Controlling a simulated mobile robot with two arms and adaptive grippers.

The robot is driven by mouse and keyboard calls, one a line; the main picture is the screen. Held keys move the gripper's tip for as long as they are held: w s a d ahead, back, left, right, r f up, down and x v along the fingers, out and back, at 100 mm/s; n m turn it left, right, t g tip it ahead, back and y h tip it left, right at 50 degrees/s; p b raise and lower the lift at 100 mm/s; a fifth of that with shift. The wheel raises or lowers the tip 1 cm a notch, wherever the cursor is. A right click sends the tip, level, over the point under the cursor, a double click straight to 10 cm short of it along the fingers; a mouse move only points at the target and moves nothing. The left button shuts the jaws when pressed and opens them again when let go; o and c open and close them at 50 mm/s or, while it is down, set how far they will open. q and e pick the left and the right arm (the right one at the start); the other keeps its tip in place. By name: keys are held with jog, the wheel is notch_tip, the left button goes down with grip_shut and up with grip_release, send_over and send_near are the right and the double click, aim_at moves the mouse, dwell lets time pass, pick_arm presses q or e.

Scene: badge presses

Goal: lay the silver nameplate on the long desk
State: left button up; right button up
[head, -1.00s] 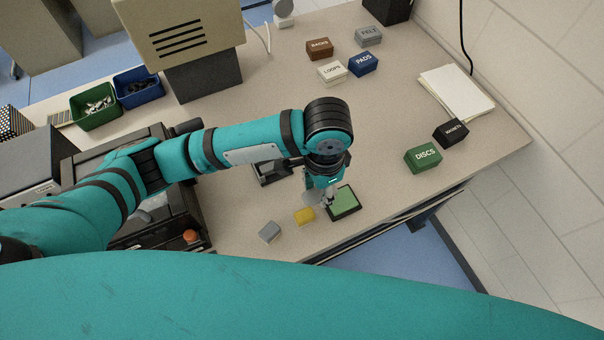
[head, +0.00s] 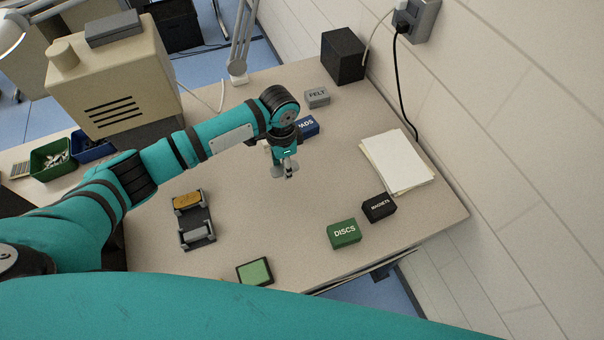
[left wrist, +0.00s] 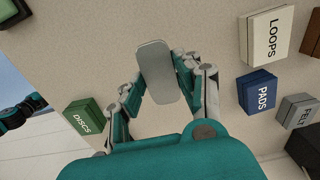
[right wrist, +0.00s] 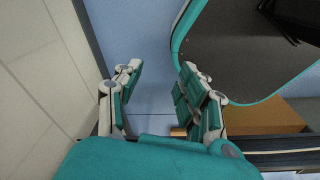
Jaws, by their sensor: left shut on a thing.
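The silver nameplate (left wrist: 157,70) is a flat grey plate with rounded ends. My left gripper (left wrist: 160,88) is shut on it, with a finger on each side in the left wrist view. In the head view my left gripper (head: 287,172) holds the plate above the middle of the long desk (head: 290,225), in front of the blue PADS box (head: 308,126). The gap to the desk is hard to judge. My right gripper (right wrist: 160,88) is open and empty in the right wrist view, over blue floor; the head view does not show it.
A dark holder (head: 211,212) with a gold plate (head: 187,200) stands left on the desk. A green pad (head: 255,272) lies at the front. DISCS (head: 344,233) and MAGNETS (head: 378,208) boxes and white paper (head: 398,162) are at right. Bare desk lies between holder and DISCS.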

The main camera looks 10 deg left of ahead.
aim_at(284, 186)
pick_arm(q)
jog(key=shift+w+a+f, duration=0.1)
jog(key=shift+w+a, duration=0.05)
jog(key=shift+s+a+f+b, duration=0.15)
jog(key=shift+f+b, duration=0.25)
jog(key=shift+b, duration=0.1)
jog(key=shift+s+a+f+b, duration=0.1)
jog(key=shift+a+f+b, duration=0.05)
jog(key=shift+f+b, duration=0.3)
notch_tip(284, 186, down, 4)
jog(key=b, duration=0.5)
jog(key=shift+w+d+f, duration=0.1)
jog(key=shift+d+f, duration=0.05)
jog(key=shift+f, duration=0.95)
pick_arm(e)
notch_tip(284, 186, down, 7)
jog(key=s+a, duration=0.1)
jog(key=shift+s+a, duration=0.15)
jog(key=shift+s+a, duration=0.15)
jog(key=shift+a, duration=0.1)
